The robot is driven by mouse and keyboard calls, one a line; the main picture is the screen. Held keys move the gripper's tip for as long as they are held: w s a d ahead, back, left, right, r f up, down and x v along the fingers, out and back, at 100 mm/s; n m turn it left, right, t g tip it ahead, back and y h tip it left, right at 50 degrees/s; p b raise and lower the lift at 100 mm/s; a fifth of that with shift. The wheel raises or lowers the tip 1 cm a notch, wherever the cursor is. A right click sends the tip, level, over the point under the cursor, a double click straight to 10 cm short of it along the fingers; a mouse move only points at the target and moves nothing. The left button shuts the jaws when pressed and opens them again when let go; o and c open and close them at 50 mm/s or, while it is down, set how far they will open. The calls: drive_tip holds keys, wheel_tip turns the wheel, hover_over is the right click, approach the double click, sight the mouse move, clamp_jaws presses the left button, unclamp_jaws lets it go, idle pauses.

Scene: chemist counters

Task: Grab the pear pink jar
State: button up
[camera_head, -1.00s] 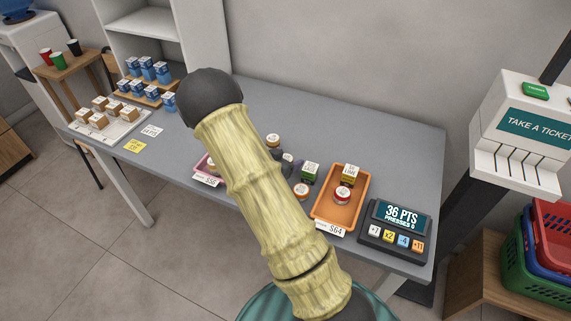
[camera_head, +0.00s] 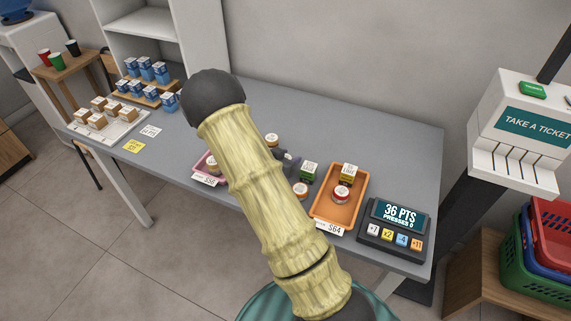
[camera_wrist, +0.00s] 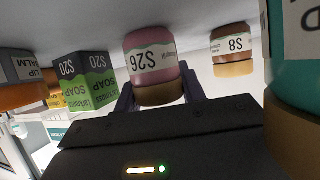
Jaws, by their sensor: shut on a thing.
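The pink jar (camera_wrist: 152,58) has a white label reading $26 and a brownish lid. It shows upside down in the wrist view, between the two dark purple fingers of my gripper (camera_wrist: 158,88), which is shut on it. I cannot tell whether the jar touches the counter. In the head view my arm hides the jar, and only a small part of my gripper (camera_head: 291,160) shows beside the arm.
A green soap box (camera_wrist: 90,82) stands close beside the held jar; a brown $8 jar (camera_wrist: 232,48) is on the other side. In the head view, an orange tray (camera_head: 322,213) holds a yellow box and a red-lidded jar. A points display (camera_head: 398,213) stands right of it.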

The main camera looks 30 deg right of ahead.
sight(288, 155)
wheel_tip(288, 155, up, 10)
drive_tip(key=shift+p, duration=0.5)
drive_tip(key=shift+w, duration=0.1)
idle(0.5)
